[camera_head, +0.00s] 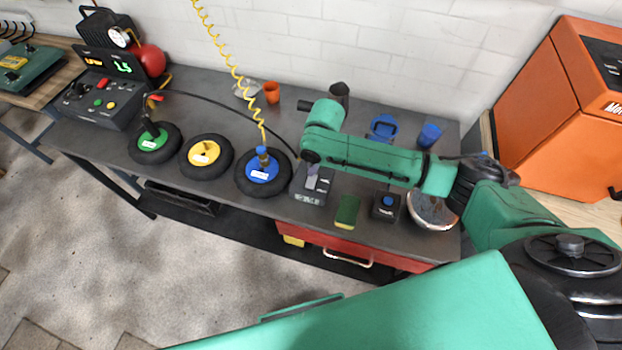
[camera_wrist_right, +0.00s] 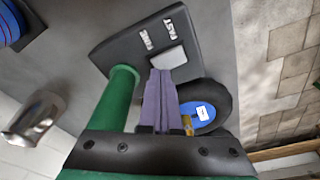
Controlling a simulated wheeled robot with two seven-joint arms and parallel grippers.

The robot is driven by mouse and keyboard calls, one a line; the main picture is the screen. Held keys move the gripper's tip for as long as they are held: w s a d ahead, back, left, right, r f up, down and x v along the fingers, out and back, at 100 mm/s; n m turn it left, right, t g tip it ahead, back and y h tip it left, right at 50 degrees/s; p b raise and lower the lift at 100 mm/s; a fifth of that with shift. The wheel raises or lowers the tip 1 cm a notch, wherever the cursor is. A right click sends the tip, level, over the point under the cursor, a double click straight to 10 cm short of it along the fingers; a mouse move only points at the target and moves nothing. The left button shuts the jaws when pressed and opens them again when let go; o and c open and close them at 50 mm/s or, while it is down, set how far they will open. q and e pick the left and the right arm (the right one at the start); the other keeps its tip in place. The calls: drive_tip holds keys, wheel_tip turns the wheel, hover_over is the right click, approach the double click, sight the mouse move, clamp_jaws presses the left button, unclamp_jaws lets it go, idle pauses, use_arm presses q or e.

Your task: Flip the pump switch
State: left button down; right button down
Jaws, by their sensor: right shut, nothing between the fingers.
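The pump switch is most likely the dark switch box (camera_head: 310,198) on the bench, right of the blue-hubbed wheel. In the right wrist view the box (camera_wrist_right: 125,48) shows white lettering and a light grey rocker (camera_wrist_right: 168,57). My right gripper (camera_head: 313,168) is shut and empty, pointing down over the back part of the box. In the wrist view its purple fingertips (camera_wrist_right: 160,74) are together at the rocker's edge; I cannot tell whether they touch it. The rocker is partly hidden in the head view. My left gripper is not in view.
Wheels with green (camera_head: 153,140), yellow (camera_head: 203,153) and blue (camera_head: 262,168) hubs lie left of the box. A green-yellow sponge (camera_head: 347,211), a small black box with a blue button (camera_head: 386,205) and a shallow bowl (camera_head: 432,210) are to the right. A yellow coiled hose (camera_head: 233,70) hangs behind.

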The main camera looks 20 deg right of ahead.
sight(313, 177)
drive_tip(key=shift+f+b, duration=0.35)
drive_tip(key=shift+f, duration=0.5)
drive_tip(key=shift+r, duration=0.1)
wheel_tip(313, 177, up, 7)
drive_tip(key=p, duration=0.8)
drive_tip(key=shift+p, duration=0.3)
